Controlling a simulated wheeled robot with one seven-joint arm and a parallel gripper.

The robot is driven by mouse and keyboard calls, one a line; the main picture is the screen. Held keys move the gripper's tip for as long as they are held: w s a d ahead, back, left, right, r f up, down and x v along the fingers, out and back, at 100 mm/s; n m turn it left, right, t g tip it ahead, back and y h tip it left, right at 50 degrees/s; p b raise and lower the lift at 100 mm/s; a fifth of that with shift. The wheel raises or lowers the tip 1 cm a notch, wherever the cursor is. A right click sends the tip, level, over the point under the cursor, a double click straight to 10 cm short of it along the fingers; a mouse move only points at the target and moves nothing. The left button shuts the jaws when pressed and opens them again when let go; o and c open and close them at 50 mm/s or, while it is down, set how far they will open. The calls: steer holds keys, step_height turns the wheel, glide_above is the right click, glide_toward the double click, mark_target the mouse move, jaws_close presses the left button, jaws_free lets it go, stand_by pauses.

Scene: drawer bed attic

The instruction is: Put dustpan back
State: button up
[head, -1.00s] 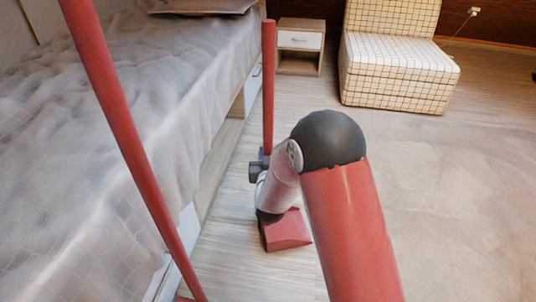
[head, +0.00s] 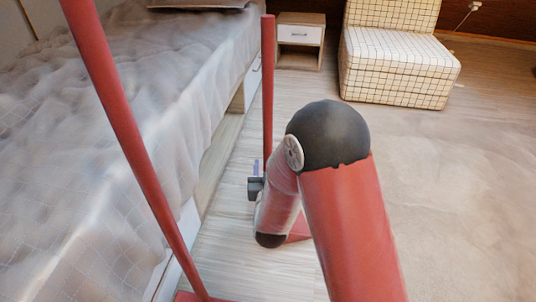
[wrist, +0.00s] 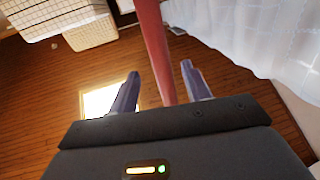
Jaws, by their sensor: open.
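The red dustpan stands on the floor beside the bed, its upright pole handle (head: 268,80) rising past the bed's side. Its wedge-shaped pan (head: 299,229) is mostly hidden behind my arm in the head view. My gripper (head: 256,187) is low on the handle, seen small and partly covered by my arm. In the wrist view my gripper (wrist: 160,70) is open, and the red handle (wrist: 153,45) runs between its two fingers, with a gap visible on each side.
A second red pole (head: 125,135) leans in the left foreground, with a red base at the bottom edge. The bed (head: 90,150) fills the left. A nightstand (head: 299,36) and checkered chair (head: 395,65) stand at the back. Floor to the right is clear.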

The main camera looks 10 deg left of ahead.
steer(key=s+d+r+g, duration=0.5)
steer(key=d+r, duration=0.4)
steer(key=r, duration=0.1)
steer(key=s+d+r+m+g+h, duration=0.1)
steer(key=s+d+r+g, duration=0.1)
steer(key=s+d, duration=0.5)
steer(key=s+d+r+g+h, duration=0.1)
steer(key=s+d+g, duration=0.4)
steer(key=s, duration=1)
steer(key=shift+s+d+r+m+h, duration=0.2)
steer(key=shift+d+r+m+h, duration=0.3)
steer(key=shift+d, duration=0.75)
